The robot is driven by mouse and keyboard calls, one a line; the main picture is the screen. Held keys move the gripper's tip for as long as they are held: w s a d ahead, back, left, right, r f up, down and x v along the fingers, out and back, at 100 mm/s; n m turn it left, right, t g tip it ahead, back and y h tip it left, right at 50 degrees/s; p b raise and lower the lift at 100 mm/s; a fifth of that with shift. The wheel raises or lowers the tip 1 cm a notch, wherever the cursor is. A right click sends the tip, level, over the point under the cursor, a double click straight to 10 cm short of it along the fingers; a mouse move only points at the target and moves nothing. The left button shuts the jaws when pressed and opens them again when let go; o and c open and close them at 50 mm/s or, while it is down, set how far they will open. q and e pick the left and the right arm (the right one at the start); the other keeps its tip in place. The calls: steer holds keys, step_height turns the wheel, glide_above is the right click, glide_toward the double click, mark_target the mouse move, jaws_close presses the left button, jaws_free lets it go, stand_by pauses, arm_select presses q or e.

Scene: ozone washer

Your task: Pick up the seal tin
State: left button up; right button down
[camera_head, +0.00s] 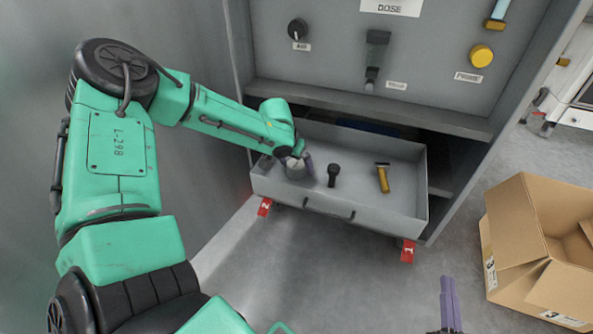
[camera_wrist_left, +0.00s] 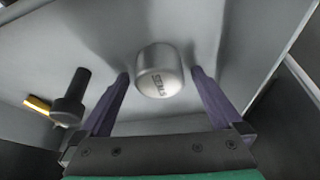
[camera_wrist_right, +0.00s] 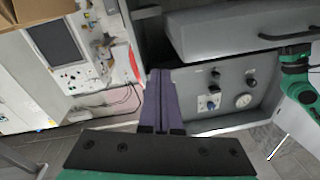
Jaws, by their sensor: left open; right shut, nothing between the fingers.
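The seal tin (camera_wrist_left: 160,72) is a small silver round can with "SEALS" lettering on it. It stands in the open grey drawer (camera_head: 345,211), toward the left, and also shows in the head view (camera_head: 296,170). My left gripper (camera_wrist_left: 161,76) is open, with its purple fingers on either side of the tin; small gaps show between tin and fingers in the left wrist view. In the head view the left gripper (camera_head: 287,164) partly hides the tin. My right gripper (camera_head: 450,303) is shut and empty, low at the right, away from the drawer; it also shows in the right wrist view (camera_wrist_right: 160,75).
In the drawer, right of the tin, are a black knobbed part (camera_head: 334,175) and a yellow-handled tool (camera_head: 383,178). The panel (camera_head: 340,45) with knobs rises behind. An open cardboard box (camera_head: 540,250) stands on the floor at the right. Red tags (camera_head: 407,251) hang below the drawer.

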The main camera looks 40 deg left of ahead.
arm_select(q)
steer(key=shift+w+f, duration=0.15)
steer(key=shift+f, duration=0.15)
steer(key=c, duration=1.4)
arm_select(e)
steer(key=shift+t, duration=0.7)
steer(key=r, duration=0.1)
steer(key=w+r, duration=0.1)
steer(key=r, duration=0.2)
steer(key=shift+w+d+r, duration=0.1)
steer(key=shift+w+d, duration=0.05)
steer(key=shift+w, duration=0.15)
arm_select(q)
steer(key=shift+r, duration=0.15)
